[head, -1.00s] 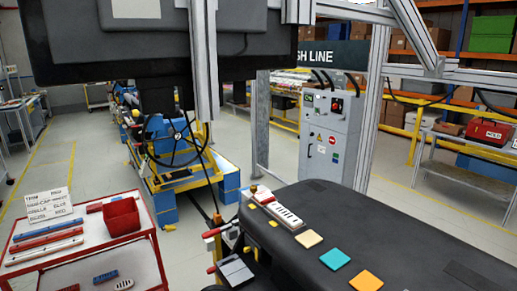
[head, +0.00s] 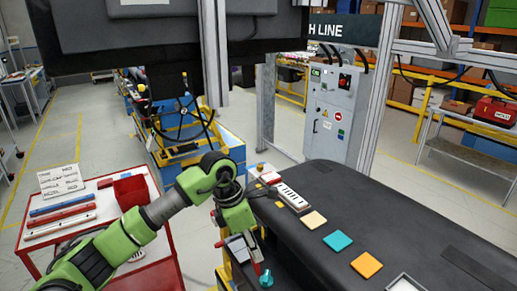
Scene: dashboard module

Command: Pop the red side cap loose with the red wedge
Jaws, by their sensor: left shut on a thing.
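My left arm comes in from the lower left, and its gripper (head: 248,246) points down at the near left end of the black dashboard module (head: 385,218). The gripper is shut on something. A narrow red piece (head: 257,268) shows just below the fingers and looks like the red wedge; its tip is too small to make out. A small red part (head: 219,244) at the module's left end may be the red side cap; I cannot tell whether it is seated or loose. The arm hides part of this end. My right gripper is not in view.
A red cart (head: 150,180) at left carries a red bin (head: 130,190), a label card (head: 60,180) and coloured bars. A teal knob-like piece (head: 266,281) is close to the gripper. Coloured tiles lie on the module's top. A dark monitor hangs above.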

